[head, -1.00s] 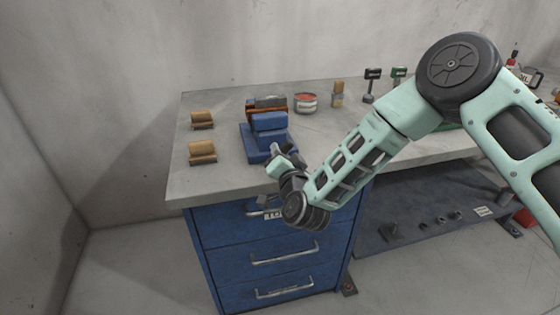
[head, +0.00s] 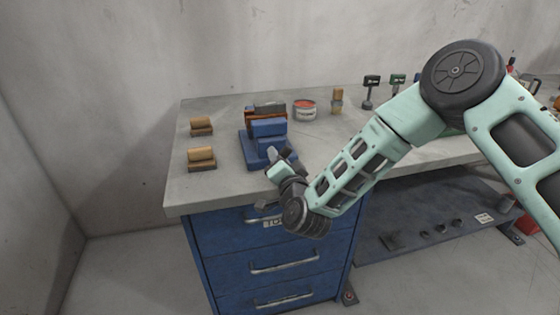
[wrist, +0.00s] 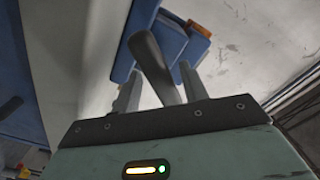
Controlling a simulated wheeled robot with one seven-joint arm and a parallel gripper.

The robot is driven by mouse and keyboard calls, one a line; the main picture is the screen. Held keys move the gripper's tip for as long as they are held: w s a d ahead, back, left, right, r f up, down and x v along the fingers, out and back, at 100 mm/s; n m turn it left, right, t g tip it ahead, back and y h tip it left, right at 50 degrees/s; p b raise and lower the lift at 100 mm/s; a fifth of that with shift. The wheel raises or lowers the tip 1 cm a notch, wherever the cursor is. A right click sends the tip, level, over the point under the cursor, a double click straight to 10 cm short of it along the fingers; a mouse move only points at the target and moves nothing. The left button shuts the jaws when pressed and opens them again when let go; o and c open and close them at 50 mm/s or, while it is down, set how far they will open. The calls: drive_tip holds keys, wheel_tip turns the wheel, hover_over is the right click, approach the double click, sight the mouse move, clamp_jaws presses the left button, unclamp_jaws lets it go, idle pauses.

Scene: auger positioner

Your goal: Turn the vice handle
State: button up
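The blue vice (head: 268,128) with an orange-brown part stands near the front left of the bench top. In the wrist view, part of the blue vice (wrist: 170,38) shows beyond my fingers. The dark grey vice handle (wrist: 152,55) is a bar that reaches down between the two fingers. My gripper (wrist: 159,70) is open around the handle, with narrow gaps visible at its sides. In the head view my gripper (head: 277,160) is at the front of the vice, over the bench's front edge, and hides the handle.
Two tan blocks on dark bases, one far (head: 202,125) and one near (head: 202,158), stand left of the vice. A red and white tin (head: 305,110) and a small wooden piece (head: 337,101) stand behind right. Blue drawers (head: 275,262) are below the bench top.

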drive_tip(key=shift+s, duration=0.1)
drive_tip(key=b+v, duration=0.3)
drive_tip(key=v, duration=1.4)
drive_tip(key=shift+s+r, duration=0.1)
